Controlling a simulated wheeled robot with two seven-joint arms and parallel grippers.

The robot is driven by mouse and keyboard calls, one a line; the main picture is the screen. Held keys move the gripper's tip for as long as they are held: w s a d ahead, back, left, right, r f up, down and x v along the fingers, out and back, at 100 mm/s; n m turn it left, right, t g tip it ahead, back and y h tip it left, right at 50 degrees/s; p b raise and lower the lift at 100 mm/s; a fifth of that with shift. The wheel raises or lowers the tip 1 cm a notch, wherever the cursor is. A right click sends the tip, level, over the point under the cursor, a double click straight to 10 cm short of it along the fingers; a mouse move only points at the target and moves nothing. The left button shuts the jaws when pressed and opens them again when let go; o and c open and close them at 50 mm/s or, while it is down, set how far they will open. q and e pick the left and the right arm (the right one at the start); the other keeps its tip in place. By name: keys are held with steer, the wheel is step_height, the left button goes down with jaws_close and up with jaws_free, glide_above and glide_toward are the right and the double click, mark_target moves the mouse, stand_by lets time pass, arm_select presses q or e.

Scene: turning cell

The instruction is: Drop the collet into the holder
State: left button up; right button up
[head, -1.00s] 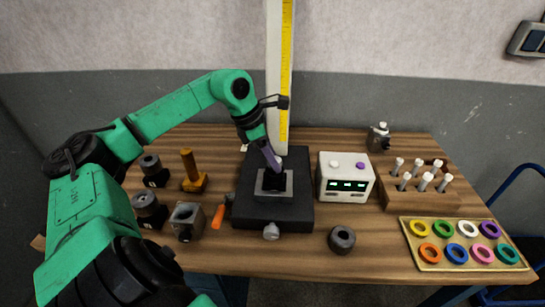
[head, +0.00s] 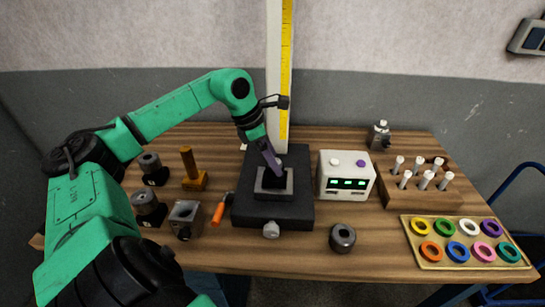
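My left gripper (head: 274,172), with purple parts, points down over the middle of the dark block (head: 247,214) at the table's centre. Its fingertips are at or just above the grey square plate (head: 262,191) on that block. The fingers are small and dark against the dark centre, so I cannot tell whether they are open or shut. I cannot make out a collet between them, and any opening in the plate is hidden. My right gripper is not in view. Which piece is the collet is not clear; a dark ring-shaped part (head: 342,238) lies on the table's front.
A white box with a green display (head: 346,183) stands right of the block. A wooden rack (head: 425,199) with white-topped pegs and a tray (head: 427,260) of coloured rings are farther right. An orange-handled tool (head: 218,213), a grey cube (head: 185,218) and an amber post (head: 189,168) are left.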

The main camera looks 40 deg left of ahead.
arm_select(q)
steer(key=b+v, duration=0.1)
steer(key=v, duration=1.3)
steer(key=shift+r, duration=0.3)
